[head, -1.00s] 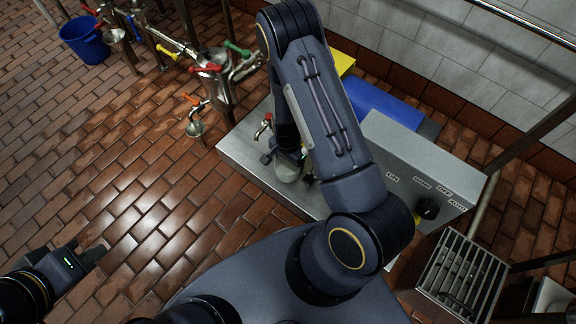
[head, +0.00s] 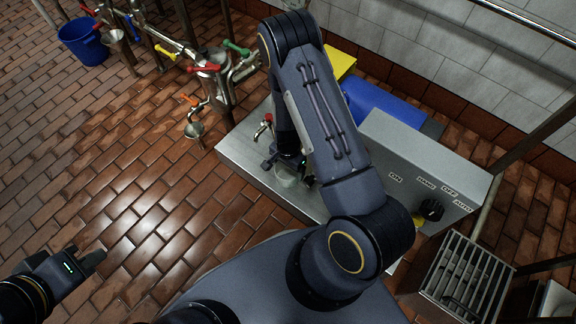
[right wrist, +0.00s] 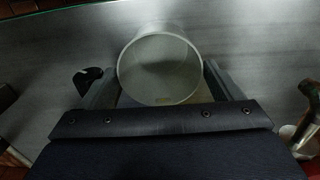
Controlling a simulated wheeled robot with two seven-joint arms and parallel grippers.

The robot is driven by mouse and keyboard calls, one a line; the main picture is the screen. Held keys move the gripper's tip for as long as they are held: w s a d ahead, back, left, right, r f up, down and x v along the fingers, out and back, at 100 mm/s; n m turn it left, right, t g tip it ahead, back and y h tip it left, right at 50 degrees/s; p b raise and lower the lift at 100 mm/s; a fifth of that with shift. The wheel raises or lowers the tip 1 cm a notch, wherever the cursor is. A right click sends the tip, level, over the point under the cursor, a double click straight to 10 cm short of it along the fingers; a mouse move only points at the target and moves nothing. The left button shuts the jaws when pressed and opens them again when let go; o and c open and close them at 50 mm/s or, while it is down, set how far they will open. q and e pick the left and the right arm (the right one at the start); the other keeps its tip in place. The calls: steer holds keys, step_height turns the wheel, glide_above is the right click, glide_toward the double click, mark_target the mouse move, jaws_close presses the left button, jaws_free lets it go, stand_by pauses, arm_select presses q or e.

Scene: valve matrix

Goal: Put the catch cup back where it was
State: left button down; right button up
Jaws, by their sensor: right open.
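The catch cup (head: 286,177) is a pale, clear round cup at my right gripper, over the grey metal bench top (head: 250,165). In the right wrist view the cup (right wrist: 160,70) shows its open round rim between my two fingers. My right gripper (right wrist: 158,92) is open, one finger on either side of the cup; small contact cannot be told. In the head view my right gripper (head: 287,165) is mostly hidden by my own arm. My left gripper (head: 98,257) is far to the left over the tiled floor, away from the cup; its finger gap is unclear.
A small red-handled tap (head: 264,124) stands on the bench behind the cup. A grey control box (head: 415,170) with a black knob (head: 431,210) is at the right. Pipes with coloured valves and a blue bucket (head: 82,42) are at the upper left.

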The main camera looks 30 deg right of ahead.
steer(key=s+a+r+n+t+y+p, duration=0.2)
steer(key=r+n, duration=0.1)
steer(key=r, duration=1.4)
steer(key=s+a+r+n+t+y+p, duration=0.1)
steer(key=s+r+n+y+p, duration=0.15)
steer(key=r, duration=1.45)
steer(key=s+a+r+n+t, duration=0.1)
steer(key=s+r+n+t, duration=0.1)
steer(key=s+r+n, duration=0.4)
steer(key=s+r, duration=0.3)
steer(key=s, duration=0.3)
steer(key=shift+s+a+r+t, duration=0.15)
steer(key=shift+s+r+t, duration=0.15)
steer(key=shift+s+r, duration=0.05)
steer(key=shift+n+h, duration=0.25)
step_height(320, 180, up, 28)
steer(key=p, duration=2.7)
steer(key=shift+f+p, duration=0.2)
steer(key=shift+p, duration=0.2)
